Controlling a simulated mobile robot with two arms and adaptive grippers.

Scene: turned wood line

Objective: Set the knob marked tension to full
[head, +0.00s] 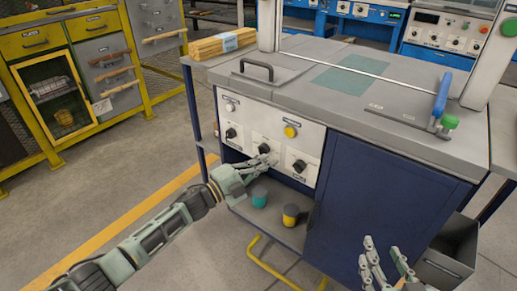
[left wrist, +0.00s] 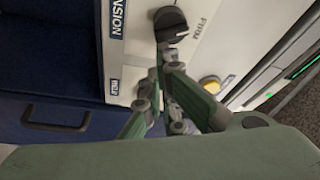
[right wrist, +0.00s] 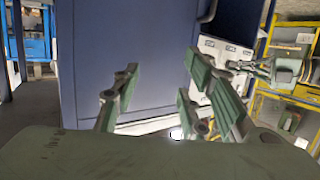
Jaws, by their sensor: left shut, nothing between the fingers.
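A grey-white control panel (head: 278,130) on the blue cabinet carries black knobs. The knob marked TENSION (left wrist: 172,24) is at the top of the left wrist view, with TENSION lettering on one side and FIRM on the other. In the head view it looks to be the middle lower knob (head: 264,148). My left gripper (head: 270,160) is shut and empty, its fingertips (left wrist: 165,66) close to this knob; I cannot tell whether they touch it. The exact pointer setting is unclear. My right gripper (head: 383,258) is open and empty, in front of the cabinet door.
Neighbouring knobs (head: 299,166) and (head: 231,133) flank the tension knob, and a yellow button (head: 291,131) sits above right. Teal and yellow cups (head: 291,215) stand on the shelf below. A blue door (head: 375,205) and an open grey bin (head: 447,262) are at right.

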